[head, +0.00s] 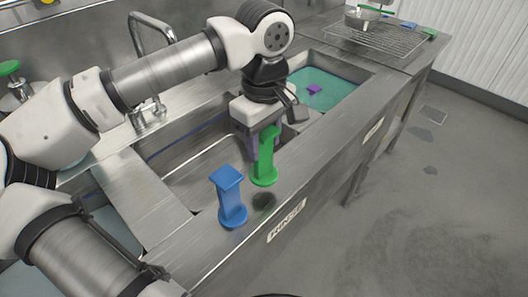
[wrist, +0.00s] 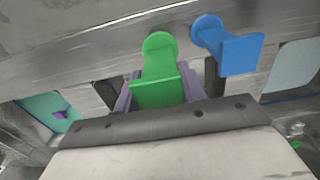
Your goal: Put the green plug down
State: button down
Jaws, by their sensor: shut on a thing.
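The green plug (head: 265,163) is upright between the purple fingers of my gripper (head: 254,144), its round end down over the sink's steel front ledge. My gripper is shut on it. In the wrist view the green plug (wrist: 161,76) sits between the fingertips (wrist: 160,90). I cannot tell whether its round end touches the ledge. A blue plug (head: 231,200) of like shape stands on the ledge to the left; it also shows in the wrist view (wrist: 236,50), to the right of the green one.
A dark round patch (head: 263,201), a shadow or a hole, lies on the ledge between the plugs. A basin of teal water (head: 330,88) with a purple block (head: 314,89) is behind. A tap (head: 147,60) rises at the back. A pot (head: 362,18) stands on a rack (head: 385,42).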

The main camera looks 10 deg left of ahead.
aim_at(264, 173)
jog(key=shift+f+p, duration=0.3)
jog(key=shift+f, duration=1.9)
jog(key=shift+f+b, duration=0.2)
jog(key=shift+b, duration=0.1)
jog(key=c, duration=0.8)
grip_release()
jog(key=shift+r, duration=0.1)
jog(key=shift+c, duration=0.2)
jog(key=shift+r, duration=0.1)
notch_tip(264, 173, up, 12)
jog(key=shift+r+b, duration=0.1)
jog(key=shift+b, duration=0.35)
